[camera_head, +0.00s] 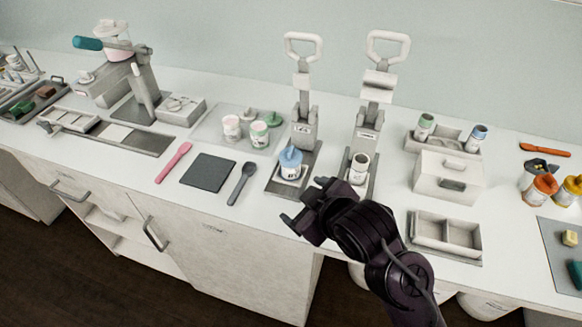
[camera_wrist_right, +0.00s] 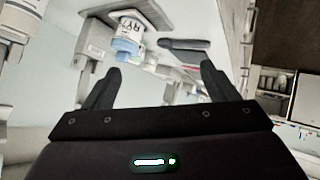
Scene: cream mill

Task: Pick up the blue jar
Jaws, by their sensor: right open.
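The blue jar (camera_head: 290,164), white with a blue lid and a label, stands on the metal base of the left lever press (camera_head: 303,130). In the right wrist view the blue jar (camera_wrist_right: 127,37) appears beyond the fingers, left of the middle. My right gripper (camera_head: 304,204) is open and empty, in front of the jar on the near side, apart from it. Its two fingers show in the right wrist view (camera_wrist_right: 160,71) with nothing between them. My left gripper is not in view.
A second press (camera_head: 360,135) with a white jar (camera_head: 359,168) stands close on the right. A dark spoon (camera_head: 241,184) and dark mat (camera_head: 208,172) lie to the left. A white drawer box (camera_head: 447,175) and a divided tray (camera_head: 446,234) stand further right. Another blue-topped jar (camera_head: 477,137) stands at the back right.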

